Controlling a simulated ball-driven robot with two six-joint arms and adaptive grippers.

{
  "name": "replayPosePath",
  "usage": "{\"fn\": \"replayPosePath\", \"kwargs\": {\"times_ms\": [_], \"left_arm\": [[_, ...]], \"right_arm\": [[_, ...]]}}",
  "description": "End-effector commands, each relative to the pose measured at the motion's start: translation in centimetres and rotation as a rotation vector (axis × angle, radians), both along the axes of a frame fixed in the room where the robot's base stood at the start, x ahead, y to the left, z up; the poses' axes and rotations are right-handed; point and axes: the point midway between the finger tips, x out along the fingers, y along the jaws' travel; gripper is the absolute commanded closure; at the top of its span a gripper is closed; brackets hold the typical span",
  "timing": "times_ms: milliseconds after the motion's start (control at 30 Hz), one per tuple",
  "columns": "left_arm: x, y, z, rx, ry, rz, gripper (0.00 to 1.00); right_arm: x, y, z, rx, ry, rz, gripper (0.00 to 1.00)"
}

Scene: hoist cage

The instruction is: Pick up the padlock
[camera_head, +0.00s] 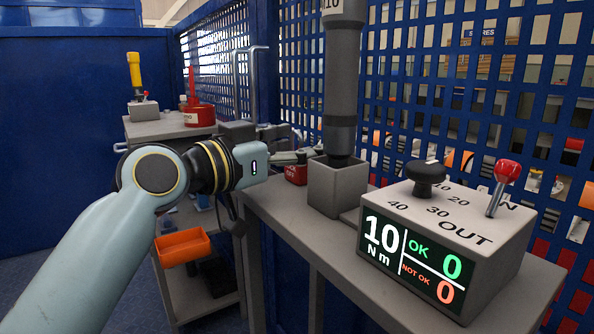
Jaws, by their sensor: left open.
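A small red block with pale marking, which looks like the padlock (297,174), sits on the grey bench top just left of the square grey holder. Its upper part is hidden behind my gripper, so I cannot see a shackle. My left gripper (301,155) reaches in from the left, with its fingers open at the top of the red block. I cannot tell whether the fingers touch it or are around it. My right gripper is not in view.
A square grey holder (337,188) with a dark upright tool stands close right of the red block. A grey torque box (447,244) with a lever fills the bench's right. Blue mesh (480,90) stands behind. An orange tray (183,247) and a red can (199,113) are at left.

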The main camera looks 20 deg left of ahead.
Motion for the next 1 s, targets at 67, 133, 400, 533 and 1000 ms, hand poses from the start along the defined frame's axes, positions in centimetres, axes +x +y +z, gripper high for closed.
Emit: {"fn": "replayPosePath", "kwargs": {"times_ms": [67,133,400,533,1000], "left_arm": [[0.29,-0.14,-0.04,0.001,0.000,0.000,0.31],[0.30,-0.14,-0.03,0.002,0.000,0.000,0.31],[0.26,-0.12,-0.01,0.001,0.000,0.000,0.52],[0.26,-0.12,-0.01,0.001,0.000,0.000,0.69],[0.25,-0.11,0.00,0.001,0.000,0.000,1.00]], "right_arm": [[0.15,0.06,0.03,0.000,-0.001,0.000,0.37],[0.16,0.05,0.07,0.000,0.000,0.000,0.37],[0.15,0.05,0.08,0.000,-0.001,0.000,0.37],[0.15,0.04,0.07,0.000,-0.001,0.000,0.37],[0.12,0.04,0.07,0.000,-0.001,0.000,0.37]]}}
